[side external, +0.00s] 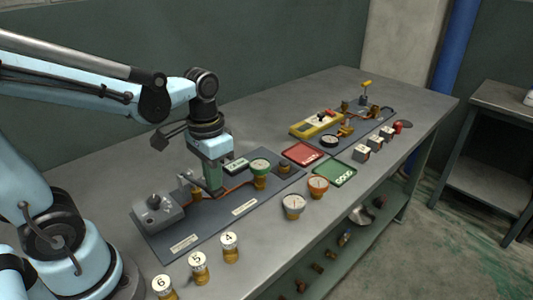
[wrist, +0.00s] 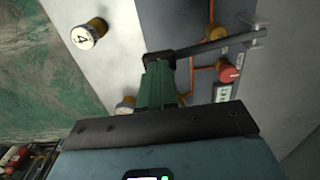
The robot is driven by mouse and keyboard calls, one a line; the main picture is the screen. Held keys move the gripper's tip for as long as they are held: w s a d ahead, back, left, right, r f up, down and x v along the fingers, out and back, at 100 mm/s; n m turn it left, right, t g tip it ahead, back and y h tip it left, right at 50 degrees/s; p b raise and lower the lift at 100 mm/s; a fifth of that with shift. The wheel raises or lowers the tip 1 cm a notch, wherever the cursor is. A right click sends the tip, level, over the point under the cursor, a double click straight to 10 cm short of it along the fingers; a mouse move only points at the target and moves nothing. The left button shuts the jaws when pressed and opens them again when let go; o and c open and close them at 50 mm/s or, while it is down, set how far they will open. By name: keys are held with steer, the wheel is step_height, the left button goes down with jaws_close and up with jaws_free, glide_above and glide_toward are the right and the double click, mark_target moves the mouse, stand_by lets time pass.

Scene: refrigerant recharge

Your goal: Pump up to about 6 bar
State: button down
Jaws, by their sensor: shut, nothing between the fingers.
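My gripper (side external: 212,180) is shut and empty, pointing down over the dark board (side external: 165,240) on the bench. In the wrist view its green fingers (wrist: 158,75) are together, with their tips at one end of a dark lever (wrist: 210,46); I cannot tell whether they touch it. The lever extends right across the board in that view. A grey box with a black knob (side external: 156,207) sits at the board's left end.
Numbered brass cylinders (side external: 200,268) stand along the front edge. A red tray (side external: 303,153) and a green tray (side external: 336,173) lie beyond.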

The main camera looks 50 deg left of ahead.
steer(key=shift+f, duration=1.9)
steer(key=shift+r, duration=2.65)
steer(key=shift+f, duration=0.1)
steer(key=shift+f, duration=2.6)
steer(key=shift+r, duration=2.75)
steer(key=shift+w+f, duration=0.1)
steer(key=shift+f, duration=1.4)
steer(key=shift+r, duration=1.5)
